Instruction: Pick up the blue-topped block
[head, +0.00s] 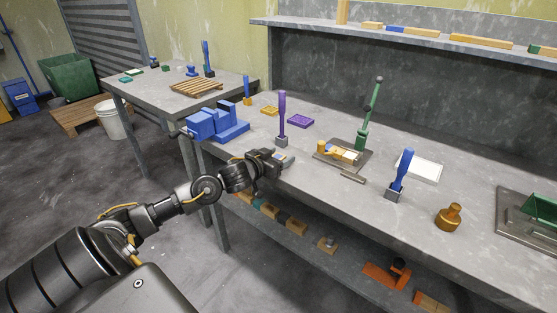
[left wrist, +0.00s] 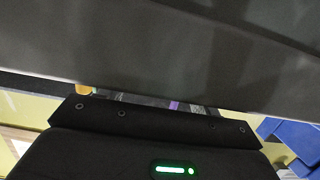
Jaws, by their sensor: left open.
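My left gripper (head: 277,161) is open above the front edge of the long grey workbench (head: 330,195), just in front of the purple-handled tool. A small pale piece (head: 288,158) shows right at its fingertips; its top looks greyish-blue, but it is too small and too hidden to be sure. I cannot tell whether the fingers are around it or beside it. A grey block with a tall blue handle on top (head: 401,175) stands upright on the bench, well to the right of the gripper. In the left wrist view a dark grey surface and the gripper's own body hide the fingertips.
A blue vise (head: 215,124) stands left of the gripper, and a purple-handled tool (head: 282,115) behind it. A green-levered press (head: 367,120) and a brown knobbed weight (head: 449,217) stand to the right. A lower shelf (head: 310,240) holds several blocks.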

